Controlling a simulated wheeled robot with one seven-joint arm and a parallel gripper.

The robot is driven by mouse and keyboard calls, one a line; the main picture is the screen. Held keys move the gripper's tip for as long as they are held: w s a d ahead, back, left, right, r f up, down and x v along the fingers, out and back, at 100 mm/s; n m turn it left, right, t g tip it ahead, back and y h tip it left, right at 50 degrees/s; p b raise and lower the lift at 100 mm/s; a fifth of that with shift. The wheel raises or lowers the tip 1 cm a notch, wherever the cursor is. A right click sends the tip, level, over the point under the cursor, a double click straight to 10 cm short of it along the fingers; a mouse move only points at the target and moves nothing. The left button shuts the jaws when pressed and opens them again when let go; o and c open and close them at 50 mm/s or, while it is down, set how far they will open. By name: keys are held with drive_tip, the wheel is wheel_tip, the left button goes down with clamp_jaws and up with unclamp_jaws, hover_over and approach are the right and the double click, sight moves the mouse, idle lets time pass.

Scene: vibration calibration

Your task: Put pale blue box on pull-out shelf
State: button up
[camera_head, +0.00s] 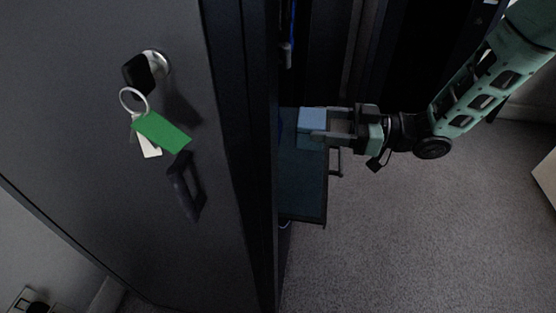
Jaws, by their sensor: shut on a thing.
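The pale blue box (311,122) is between the fingers of my gripper (322,135), near the middle of the view. My gripper is shut on it, reaching in from the right. The box is over the far part of the dark pull-out shelf (302,185), which juts out of the dark cabinet. I cannot tell whether the box touches the shelf or is held just above it. The left part of the shelf is hidden behind the open cabinet door.
The dark cabinet door (100,90) fills the left, with a lock, keys, a green tag (162,132) and a handle (187,186). A small handle (336,162) is on the shelf's right edge. Grey carpet (430,235) lies clear at the lower right.

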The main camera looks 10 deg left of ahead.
drive_tip(key=f, duration=0.6)
drive_tip(key=shift+s+d+f, duration=0.1)
drive_tip(key=shift+s+f, duration=0.25)
drive_tip(key=shift+s, duration=0.05)
drive_tip(key=shift+f+b, duration=0.3)
drive_tip(key=shift+f, duration=2.05)
drive_tip(key=o, duration=1.1)
drive_tip(key=shift+f, duration=0.15)
